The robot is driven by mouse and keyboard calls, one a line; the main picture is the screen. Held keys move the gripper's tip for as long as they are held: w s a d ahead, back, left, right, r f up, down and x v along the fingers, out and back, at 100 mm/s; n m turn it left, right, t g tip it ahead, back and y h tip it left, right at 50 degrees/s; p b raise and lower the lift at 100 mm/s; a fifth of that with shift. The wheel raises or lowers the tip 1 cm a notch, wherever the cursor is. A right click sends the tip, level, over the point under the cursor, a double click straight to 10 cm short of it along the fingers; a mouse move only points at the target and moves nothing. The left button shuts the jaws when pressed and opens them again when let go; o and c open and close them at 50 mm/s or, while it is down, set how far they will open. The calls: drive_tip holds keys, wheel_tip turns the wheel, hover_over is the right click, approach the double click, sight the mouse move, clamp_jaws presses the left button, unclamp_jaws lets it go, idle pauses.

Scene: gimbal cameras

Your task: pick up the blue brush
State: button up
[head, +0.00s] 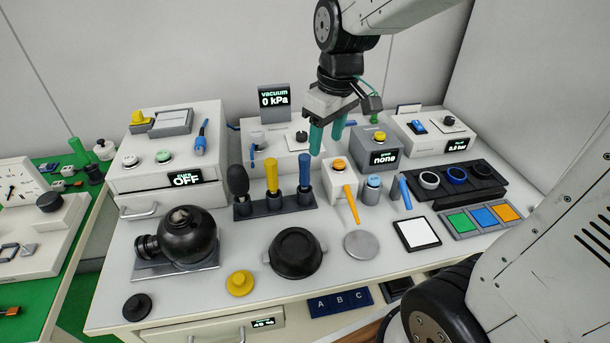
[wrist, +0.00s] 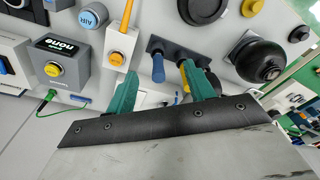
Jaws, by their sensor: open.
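The blue brush (head: 305,171) stands upright in the right-hand place of a dark rack (head: 287,210), beside a yellow-handled tool (head: 272,174) and a black one (head: 238,181). Its lower end is hidden in the rack. My gripper (head: 326,142) is open and empty, with teal fingers hanging above and behind the brush, a little to its right in the head view. In the wrist view the blue brush (wrist: 158,69) shows between the two fingers (wrist: 158,76), beyond their tips and apart from them. The yellow tool is partly covered by the right finger there.
A black round pan (head: 295,253) and black sphere device (head: 187,235) lie in front. Another blue handle (head: 405,192) stands further right.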

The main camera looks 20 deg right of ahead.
drive_tip(key=n, duration=0.2)
hover_over(305, 157)
drive_tip(key=f, duration=0.3)
drive_tip(key=d+f, duration=0.1)
drive_tip(key=f, duration=0.1)
drive_tip(key=shift+s, duration=0.3)
drive_tip(key=f, duration=0.5)
drive_tip(key=w+a+f, duration=0.1)
drive_tip(key=f, duration=0.1)
drive_tip(key=shift+a+f, duration=0.1)
drive_tip(key=shift+f, duration=0.15)
drive_tip(key=c, duration=1)
